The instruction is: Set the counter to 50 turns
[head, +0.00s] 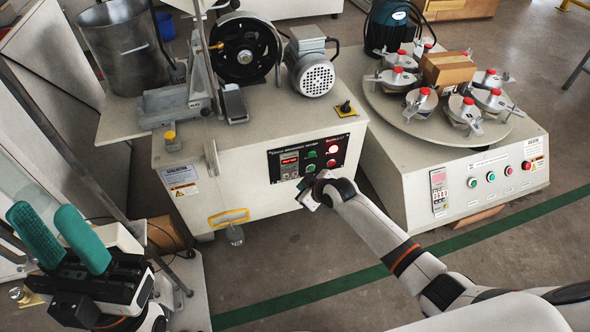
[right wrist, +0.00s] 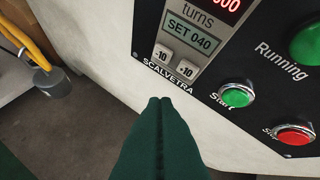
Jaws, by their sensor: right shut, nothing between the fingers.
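The counter (head: 289,161) is on the black control panel (head: 330,149) of the machine at centre. In the right wrist view its set display (right wrist: 189,39) reads SET 040, below a red display (right wrist: 228,5) whose visible digits read 000. Two pale buttons marked 10, a left one (right wrist: 163,54) and a right one (right wrist: 186,69), sit under the set display; their signs are hard to read. My right gripper (right wrist: 160,101) is shut and empty, its green fingertips just below these buttons; contact cannot be told. My left gripper (head: 45,212) is open and empty at the far left.
A green Start button (right wrist: 237,95), a red button (right wrist: 292,134) and a green Running lamp (right wrist: 308,45) are right of the counter. A yellow handle (head: 229,217) with a hanging weight is at left. A turntable machine (head: 455,180) stands at right.

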